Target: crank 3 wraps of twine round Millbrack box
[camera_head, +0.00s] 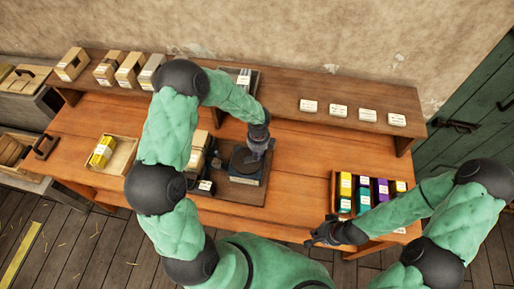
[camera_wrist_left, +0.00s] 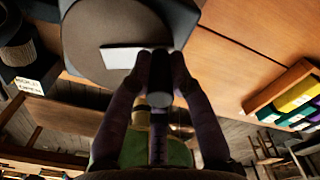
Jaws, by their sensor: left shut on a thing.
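A winding machine with a dark round wheel (camera_head: 246,160) stands on a wooden base at the middle of the bench. In the left wrist view the wheel (camera_wrist_left: 112,28) is large and grey-brown, with a white strip on it. My left gripper (camera_head: 257,151) is at the wheel's upper right. In the wrist view its fingers are shut on a dark upright crank knob (camera_wrist_left: 160,75). A brown box (camera_head: 199,141) is beside the wheel, partly hidden by my left arm; its name and any twine on it are unreadable. My right gripper (camera_head: 322,233) is near the bench's front edge, its fingers unclear.
Several cartons (camera_head: 130,67) stand on the back shelf, with white cards (camera_head: 338,111) to the right. A wooden tray (camera_head: 121,160) holds a yellow packet at left. A compartmented tray (camera_head: 334,190) of coloured packets is at right. Bare bench lies between it and the machine.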

